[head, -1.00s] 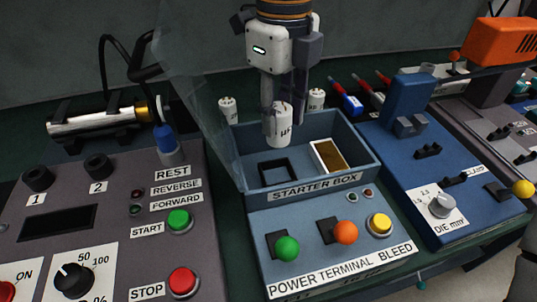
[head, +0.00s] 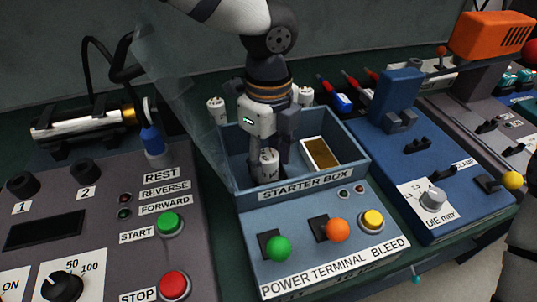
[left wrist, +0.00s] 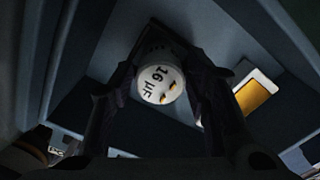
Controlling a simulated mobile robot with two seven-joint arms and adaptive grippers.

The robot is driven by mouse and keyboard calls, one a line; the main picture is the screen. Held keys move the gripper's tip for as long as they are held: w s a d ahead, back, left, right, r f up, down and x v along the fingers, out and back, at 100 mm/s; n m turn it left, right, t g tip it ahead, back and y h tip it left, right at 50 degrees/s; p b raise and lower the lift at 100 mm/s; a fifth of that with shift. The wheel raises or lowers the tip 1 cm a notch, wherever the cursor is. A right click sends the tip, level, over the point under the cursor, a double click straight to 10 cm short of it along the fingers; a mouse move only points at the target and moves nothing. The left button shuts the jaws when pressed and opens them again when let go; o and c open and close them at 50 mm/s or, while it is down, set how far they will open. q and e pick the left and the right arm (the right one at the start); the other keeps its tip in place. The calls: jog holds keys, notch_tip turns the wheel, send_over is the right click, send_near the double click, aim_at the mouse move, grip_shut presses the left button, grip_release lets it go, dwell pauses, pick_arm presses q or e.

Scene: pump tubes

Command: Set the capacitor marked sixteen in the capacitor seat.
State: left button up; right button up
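The white capacitor marked 16 µF (left wrist: 160,84) is between the fingers of my left gripper (head: 268,150), which is shut on it. The capacitor also shows upright in the head view (head: 268,165), low inside the blue starter box (head: 315,185), at the left part of its floor. The capacitor seat, a black square frame, is largely hidden behind the capacitor and fingers; a dark part of it shows in the left wrist view (left wrist: 150,42). I cannot tell whether the capacitor touches the seat. My right gripper is not in view.
A white-framed brown pad (head: 321,153) lies right of the capacitor in the box. Two other white capacitors stand behind, at left (head: 216,109) and right (head: 304,96). A clear panel (head: 180,90) rises left of the box. A blue die machine (head: 425,160) stands right.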

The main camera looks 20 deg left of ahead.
aim_at(269, 155)
pick_arm(q)
notch_tip(269, 155, up, 12)
jog(key=shift+r+p, duration=0.15)
jog(key=shift+p, duration=0.15)
dwell(0.4)
